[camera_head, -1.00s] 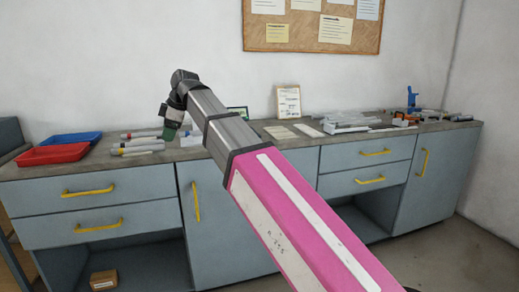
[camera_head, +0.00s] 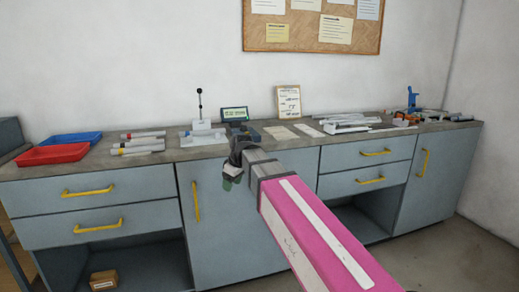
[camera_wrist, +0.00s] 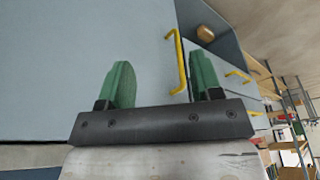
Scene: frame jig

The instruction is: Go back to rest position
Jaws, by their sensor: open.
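My gripper (camera_wrist: 160,85) shows in the wrist view with its two green fingers spread well apart and nothing between them. In the head view my gripper (camera_head: 230,182) is small and dark, in front of the cabinet door just below the worktop's front edge. My pink and grey arm reaches up to it from the lower right. The fingers face the blue-grey cabinet front, with a yellow handle (camera_wrist: 175,62) beyond them.
The grey worktop (camera_head: 190,151) holds a red tray (camera_head: 53,154), a blue tray (camera_head: 75,139), several tubes (camera_head: 138,143), a stand with a rod (camera_head: 200,112) and various tools at the right. A small box (camera_head: 103,280) lies on the open lower shelf. Floor at the right is clear.

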